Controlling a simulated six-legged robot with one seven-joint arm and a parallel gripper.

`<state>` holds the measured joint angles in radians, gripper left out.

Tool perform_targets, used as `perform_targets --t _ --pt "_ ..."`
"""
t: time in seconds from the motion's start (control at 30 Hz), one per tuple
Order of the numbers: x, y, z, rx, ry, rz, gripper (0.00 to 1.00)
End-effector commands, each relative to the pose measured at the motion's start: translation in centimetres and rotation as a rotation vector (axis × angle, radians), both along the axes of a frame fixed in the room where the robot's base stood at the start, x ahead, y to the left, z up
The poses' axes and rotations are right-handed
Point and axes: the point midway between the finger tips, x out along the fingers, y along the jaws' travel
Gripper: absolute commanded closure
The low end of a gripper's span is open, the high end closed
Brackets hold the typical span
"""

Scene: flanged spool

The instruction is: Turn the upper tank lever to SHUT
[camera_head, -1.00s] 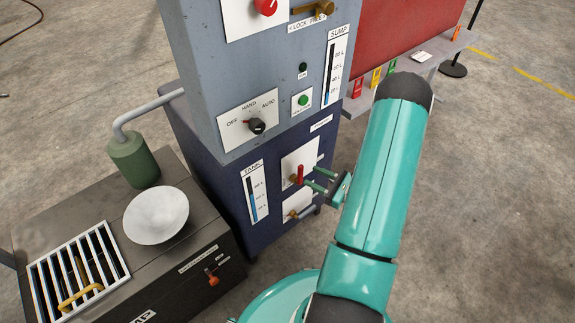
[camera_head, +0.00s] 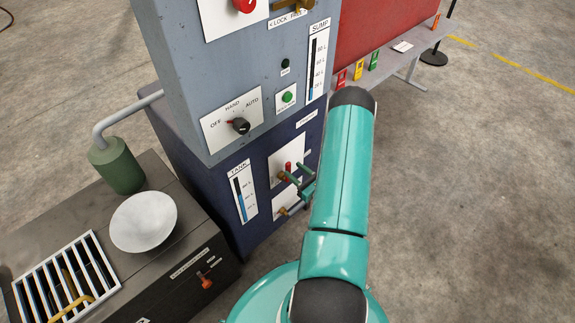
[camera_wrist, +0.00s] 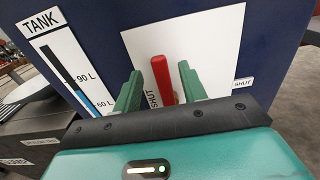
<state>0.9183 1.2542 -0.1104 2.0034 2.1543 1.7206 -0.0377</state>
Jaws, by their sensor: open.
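The upper tank lever has a red handle (camera_head: 288,166) and stands roughly upright on a white plate on the dark blue cabinet. In the wrist view the red handle (camera_wrist: 163,78) is between the two green fingers of my gripper (camera_wrist: 159,72), closer to the right finger. My gripper is open around it; I cannot tell whether either finger touches it. In the head view my gripper (camera_head: 293,174) is at the lever's plate. A SHUT label (camera_wrist: 243,83) is right of the plate; another SHUT marking (camera_wrist: 152,99) shows beside the handle. The lever's base is hidden in the wrist view.
A lower lever (camera_head: 284,211) sits on another white plate just below. The TANK gauge (camera_head: 242,192) is to the left. The grey upper cabinet with a selector knob (camera_head: 240,125) is above. A dark bench with a white bowl (camera_head: 143,222) stands at left.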

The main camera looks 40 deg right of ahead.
Motion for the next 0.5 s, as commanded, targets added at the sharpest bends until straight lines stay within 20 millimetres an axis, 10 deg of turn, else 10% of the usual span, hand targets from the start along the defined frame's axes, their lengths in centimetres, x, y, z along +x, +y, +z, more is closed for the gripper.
perform_targets --t 0.5 --pt "4.6 0.2 0.0 0.001 0.0 0.002 0.58"
